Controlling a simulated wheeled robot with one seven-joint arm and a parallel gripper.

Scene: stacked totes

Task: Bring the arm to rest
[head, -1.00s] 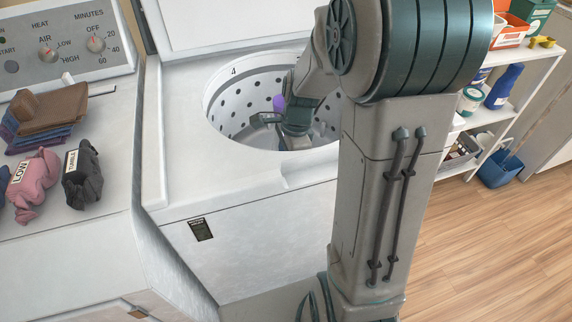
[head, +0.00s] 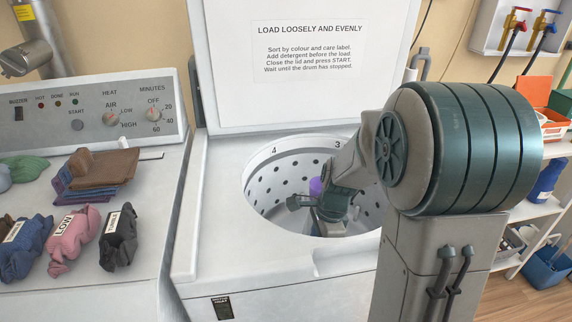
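On the dryer top (head: 140,205) at left lie labelled bundles in blue (head: 28,248), pink (head: 74,240) and dark grey (head: 118,237), a brown folded cloth (head: 103,168) and a green bundle (head: 24,168). A shelf (head: 550,205) and a blue bucket (head: 545,268) stand at right.

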